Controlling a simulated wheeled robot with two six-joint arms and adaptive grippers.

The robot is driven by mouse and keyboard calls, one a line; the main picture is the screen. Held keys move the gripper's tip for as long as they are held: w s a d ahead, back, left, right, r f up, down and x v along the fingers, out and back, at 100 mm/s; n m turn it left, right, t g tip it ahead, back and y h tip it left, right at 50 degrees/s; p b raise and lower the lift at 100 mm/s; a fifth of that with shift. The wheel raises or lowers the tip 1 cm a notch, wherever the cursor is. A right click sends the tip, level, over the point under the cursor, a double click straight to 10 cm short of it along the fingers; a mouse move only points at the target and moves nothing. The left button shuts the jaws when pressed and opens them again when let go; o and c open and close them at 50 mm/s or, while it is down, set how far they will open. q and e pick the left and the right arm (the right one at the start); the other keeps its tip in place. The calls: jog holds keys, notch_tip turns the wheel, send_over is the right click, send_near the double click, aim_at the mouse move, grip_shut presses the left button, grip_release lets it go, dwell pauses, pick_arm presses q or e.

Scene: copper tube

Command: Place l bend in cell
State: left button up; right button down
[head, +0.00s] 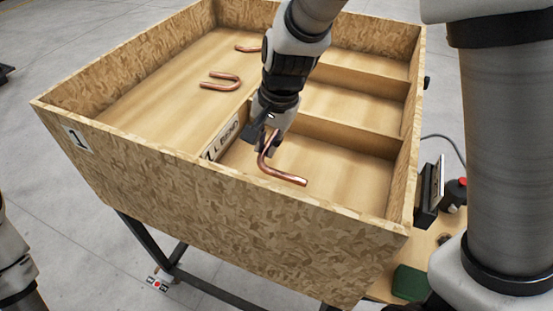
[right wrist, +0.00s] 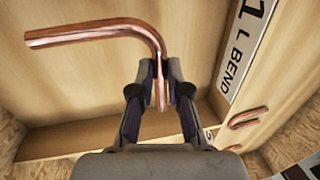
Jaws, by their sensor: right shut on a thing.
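My right gripper (head: 268,143) is shut on a copper L bend (head: 287,178). The bend's long leg points to the right in the head view, over the front right cell (head: 345,165) of the wooden crate. In the right wrist view the jaws (right wrist: 162,88) pinch one leg of the L bend (right wrist: 95,33), and the other leg reaches left. I cannot tell whether the bend touches the cell floor. A label reading "1 L BEND" (head: 222,139) marks the divider left of this cell; it also shows in the right wrist view (right wrist: 246,50). My left gripper is out of view.
A U-shaped copper tube (head: 222,81) lies in the large left compartment, with another copper piece (head: 248,49) behind it. Wooden dividers (head: 340,133) separate the right-hand cells. The crate's front wall (head: 220,215) stands close to the bend. A green item (head: 410,282) sits outside at right.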

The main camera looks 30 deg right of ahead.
aim_at(268, 161)
jog(key=f, duration=0.3)
jog(key=w+f, duration=0.1)
jog(key=f, duration=0.1)
jog(key=shift+d+f, duration=0.25)
jog(key=shift+f, duration=0.1)
jog(key=shift+s+a+r, duration=0.1)
jog(key=shift+s+r, duration=0.05)
jog(key=shift+s, duration=0.2)
jog(key=c, duration=1.1)
grip_release()
jog(key=shift+w+f, duration=0.2)
jog(key=shift+c, duration=0.2)
notch_tip(268, 161, up, 12)
jog(key=s+d, duration=0.1)
jog(key=shift+s+d+r+b, duration=0.15)
jog(key=shift+s+d+b, duration=0.1)
jog(key=shift+s+b, duration=0.15)
